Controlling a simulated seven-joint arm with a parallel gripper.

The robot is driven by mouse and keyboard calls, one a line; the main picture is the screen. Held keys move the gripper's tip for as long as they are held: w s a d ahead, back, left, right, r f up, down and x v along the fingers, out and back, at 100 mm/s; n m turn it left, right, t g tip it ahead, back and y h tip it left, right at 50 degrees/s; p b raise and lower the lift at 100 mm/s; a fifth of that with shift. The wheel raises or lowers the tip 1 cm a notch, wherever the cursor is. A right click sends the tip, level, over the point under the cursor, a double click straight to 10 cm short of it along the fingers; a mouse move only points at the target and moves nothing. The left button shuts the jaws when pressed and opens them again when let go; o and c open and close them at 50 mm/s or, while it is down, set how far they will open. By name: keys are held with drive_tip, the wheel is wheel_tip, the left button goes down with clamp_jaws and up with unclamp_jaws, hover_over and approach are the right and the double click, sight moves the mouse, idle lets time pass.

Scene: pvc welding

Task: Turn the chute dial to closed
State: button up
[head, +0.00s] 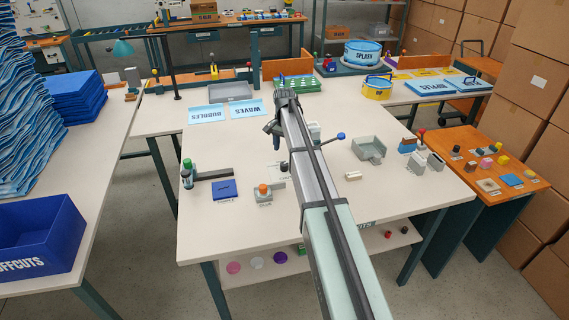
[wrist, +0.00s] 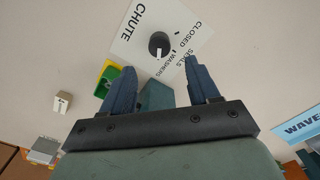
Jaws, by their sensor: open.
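The chute dial is a dark round knob (wrist: 159,43) on a white plate (wrist: 138,50) marked CHUTE, CLOSED, SEALS and WASHERS. Its white mark sits on the side near the WASHERS label, away from CLOSED. In the wrist view my gripper (wrist: 162,72) is open, its two blue fingers apart with the knob beyond their tips, in the gap's line. The fingers do not appear to touch the knob. In the head view my gripper (head: 274,142) hangs over the middle of the white table; my arm hides most of the plate there.
A green and yellow item (wrist: 115,84) lies beside the left finger in the wrist view.

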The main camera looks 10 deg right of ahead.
sight(285, 163)
wheel_tip(285, 163, down, 8)
drive_tip(key=shift+r, duration=0.1)
idle(0.4)
drive_tip(key=c, duration=1)
drive_tip(key=shift+c, duration=0.2)
